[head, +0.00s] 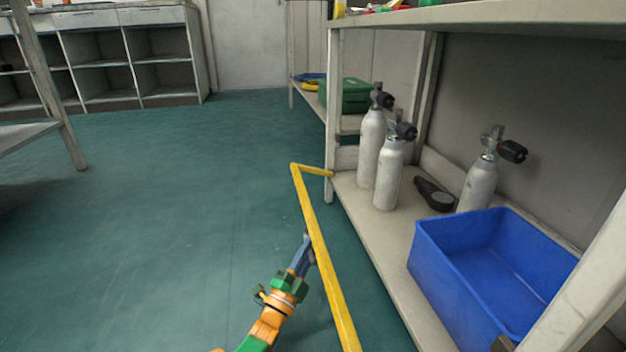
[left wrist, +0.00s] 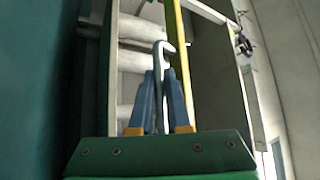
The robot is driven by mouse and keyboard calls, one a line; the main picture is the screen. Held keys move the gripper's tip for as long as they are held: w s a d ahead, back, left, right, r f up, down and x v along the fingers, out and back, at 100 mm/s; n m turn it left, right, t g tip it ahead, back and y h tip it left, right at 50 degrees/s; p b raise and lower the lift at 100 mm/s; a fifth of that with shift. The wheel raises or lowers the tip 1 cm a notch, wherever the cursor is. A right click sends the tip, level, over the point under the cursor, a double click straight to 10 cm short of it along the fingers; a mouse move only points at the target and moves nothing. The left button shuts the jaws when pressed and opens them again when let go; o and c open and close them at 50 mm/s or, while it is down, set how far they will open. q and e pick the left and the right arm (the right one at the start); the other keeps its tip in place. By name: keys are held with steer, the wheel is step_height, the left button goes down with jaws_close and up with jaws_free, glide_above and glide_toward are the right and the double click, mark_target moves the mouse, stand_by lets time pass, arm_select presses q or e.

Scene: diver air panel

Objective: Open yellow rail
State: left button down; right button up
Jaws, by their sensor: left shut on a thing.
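The yellow rail (head: 318,242) is a long bar running from the bottom of the head view up beside the shelf unit. Its far end bends right to the shelf's upright post. My left gripper (head: 306,246) is on the left side of the rail, at about its middle. In the left wrist view its blue fingers (left wrist: 160,102) are shut on a thin grey hooked rod (left wrist: 158,75). The hook curls right by the yellow rail (left wrist: 182,50); I cannot tell whether it touches it. My right gripper is not in view.
The shelf (head: 375,235) right of the rail holds a blue bin (head: 432,270), several grey cylinders (head: 390,178) and a black item (head: 436,196). A green case (head: 350,95) lies further back. The green floor (head: 170,220) to the left is open.

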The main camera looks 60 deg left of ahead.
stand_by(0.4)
arm_select(q)
steer(key=c, duration=0.9)
jaws_free()
